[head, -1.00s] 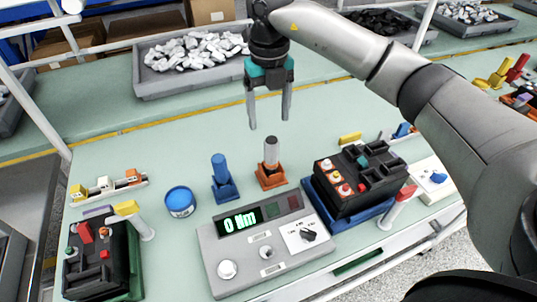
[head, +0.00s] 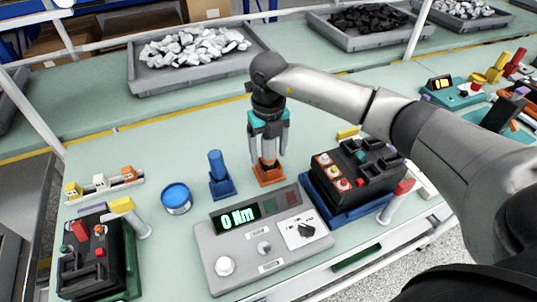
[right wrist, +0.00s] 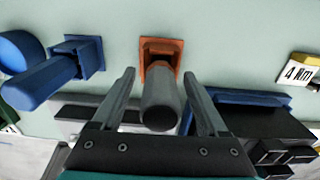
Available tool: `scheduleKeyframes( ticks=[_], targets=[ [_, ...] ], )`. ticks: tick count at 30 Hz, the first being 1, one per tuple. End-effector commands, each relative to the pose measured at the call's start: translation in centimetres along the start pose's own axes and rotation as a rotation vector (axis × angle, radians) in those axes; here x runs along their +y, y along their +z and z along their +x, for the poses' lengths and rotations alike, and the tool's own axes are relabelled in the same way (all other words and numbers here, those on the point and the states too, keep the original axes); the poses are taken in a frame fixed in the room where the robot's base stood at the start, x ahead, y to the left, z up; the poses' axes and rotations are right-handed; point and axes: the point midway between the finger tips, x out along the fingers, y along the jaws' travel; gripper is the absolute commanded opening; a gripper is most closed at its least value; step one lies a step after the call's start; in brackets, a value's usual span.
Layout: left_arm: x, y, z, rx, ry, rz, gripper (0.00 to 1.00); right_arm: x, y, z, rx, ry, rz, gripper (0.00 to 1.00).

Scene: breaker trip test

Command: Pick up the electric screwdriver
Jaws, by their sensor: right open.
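A grey cylindrical screwdriver (head: 268,149) stands upright in an orange holder (head: 269,177) behind the torque tester. A blue cylindrical tool (head: 216,164) stands in a blue holder (head: 222,187) to its left. My right gripper (head: 268,156) points down over the grey screwdriver, open, with a finger on each side of it. In the right wrist view the grey screwdriver (right wrist: 160,104) lies between the two spread fingers, with a gap at each side. The orange holder (right wrist: 160,50) shows beyond it. My left gripper is not in view.
The torque tester (head: 205,247) reads 0 Nm in front. A black breaker in a blue fixture (head: 341,214) stands close at right; another breaker (head: 88,262) is at front left. A blue round tin (head: 176,200) is left of the blue holder. A grey bin (head: 150,85) is behind.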

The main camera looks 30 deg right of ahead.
Motion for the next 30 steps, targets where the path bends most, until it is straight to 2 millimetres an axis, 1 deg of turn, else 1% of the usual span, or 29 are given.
scheduleKeyframes(
  ticks=[5,25,30],
  targets=[
    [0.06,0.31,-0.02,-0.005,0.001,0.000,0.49,0.00,0.01,-0.04,0.000,0.000,0.000,0.75],
    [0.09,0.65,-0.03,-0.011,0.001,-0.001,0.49,-0.01,0.03,-0.09,-0.001,0.000,0.000,0.00],
    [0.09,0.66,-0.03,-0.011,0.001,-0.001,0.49,0.00,0.10,-0.19,-0.003,0.001,0.000,0.00]
  ],
)
